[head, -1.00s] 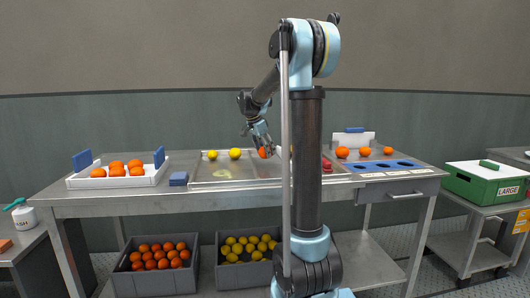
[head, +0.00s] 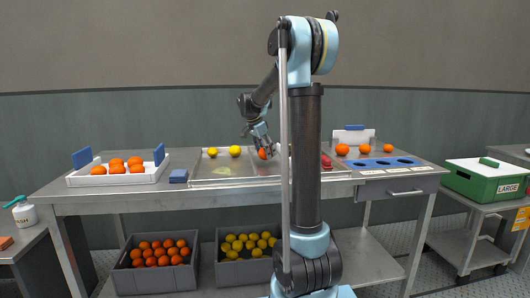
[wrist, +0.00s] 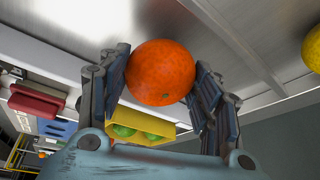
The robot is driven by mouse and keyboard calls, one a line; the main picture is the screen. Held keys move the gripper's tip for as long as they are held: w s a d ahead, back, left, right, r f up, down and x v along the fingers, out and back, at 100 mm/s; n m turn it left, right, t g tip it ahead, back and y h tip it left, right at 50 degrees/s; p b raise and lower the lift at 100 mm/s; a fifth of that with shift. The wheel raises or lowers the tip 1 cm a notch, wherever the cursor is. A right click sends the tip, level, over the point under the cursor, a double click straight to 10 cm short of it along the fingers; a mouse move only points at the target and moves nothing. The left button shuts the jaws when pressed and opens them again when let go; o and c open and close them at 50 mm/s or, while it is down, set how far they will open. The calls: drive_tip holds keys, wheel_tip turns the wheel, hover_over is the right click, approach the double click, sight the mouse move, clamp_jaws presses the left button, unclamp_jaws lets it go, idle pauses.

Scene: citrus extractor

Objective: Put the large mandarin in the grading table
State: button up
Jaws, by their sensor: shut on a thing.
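My gripper (head: 264,152) is shut on an orange mandarin (wrist: 160,73), with one finger on each side of the fruit in the wrist view. In the head view the mandarin (head: 262,154) shows at the fingertips, over the sectioned metal tray on the bench. I cannot tell whether it touches the tray. The right end of the bench has a blue strip with round holes (head: 417,161), which may be the grading table. Three orange fruits sit behind that strip, one of them larger (head: 342,149).
Two yellow fruits (head: 235,151) lie in the metal tray. A white tray of orange fruits (head: 74,180) stands at the left. A green crate labelled LARGE (head: 484,183) is at the right. Grey bins of fruit (head: 143,280) sit below. My arm column hides part of the bench.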

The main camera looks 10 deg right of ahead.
drive_tip(key=shift+f, duration=0.65)
drive_tip(key=o, duration=1.2)
drive_tip(key=shift+o, duration=0.2)
drive_tip(key=shift+a+r, duration=0.1)
drive_tip(key=v, duration=1.1)
drive_tip(key=shift+r, duration=0.3)
drive_tip(key=shift+a, duration=0.15)
